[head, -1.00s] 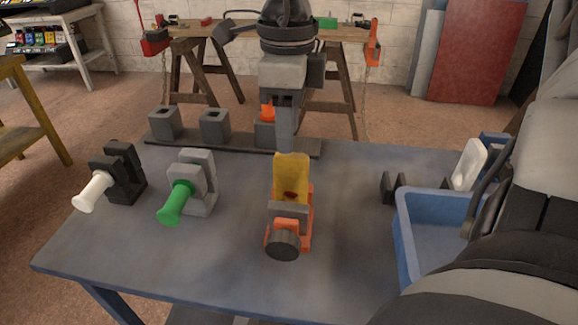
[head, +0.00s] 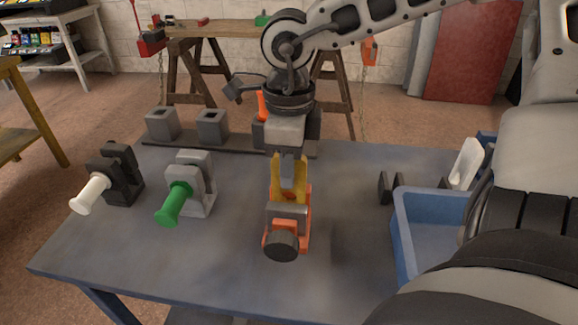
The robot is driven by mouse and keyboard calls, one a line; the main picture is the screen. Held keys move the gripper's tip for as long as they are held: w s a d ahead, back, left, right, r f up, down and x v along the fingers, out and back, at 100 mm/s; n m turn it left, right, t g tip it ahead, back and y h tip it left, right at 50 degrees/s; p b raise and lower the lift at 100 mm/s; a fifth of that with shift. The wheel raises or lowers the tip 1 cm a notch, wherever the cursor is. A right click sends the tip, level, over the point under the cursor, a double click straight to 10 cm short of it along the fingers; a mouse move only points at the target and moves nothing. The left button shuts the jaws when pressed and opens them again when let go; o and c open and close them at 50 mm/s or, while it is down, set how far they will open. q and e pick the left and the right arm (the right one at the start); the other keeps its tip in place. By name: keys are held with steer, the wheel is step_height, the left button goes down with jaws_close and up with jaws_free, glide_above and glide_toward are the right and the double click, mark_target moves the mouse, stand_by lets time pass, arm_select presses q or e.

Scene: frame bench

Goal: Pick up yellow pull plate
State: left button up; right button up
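The yellow pull plate (head: 276,181) stands upright in an orange fixture (head: 268,236) with a dark round knob (head: 281,246) at its front, near the middle of the bench. My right gripper (head: 288,172) points straight down at the plate's upper part. One grey finger shows edge-on and covers the middle of the plate; the other finger is hidden. I cannot tell whether the fingers press on the plate. My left gripper is not in view.
A grey fixture with a green handle (head: 173,203) and a black one with a white handle (head: 90,194) stand to the left. Grey square blocks (head: 162,124) sit on a dark strip behind. A blue bin (head: 405,235) is at the right. The front middle of the bench is clear.

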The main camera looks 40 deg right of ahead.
jaws_close()
stand_by(1.2)
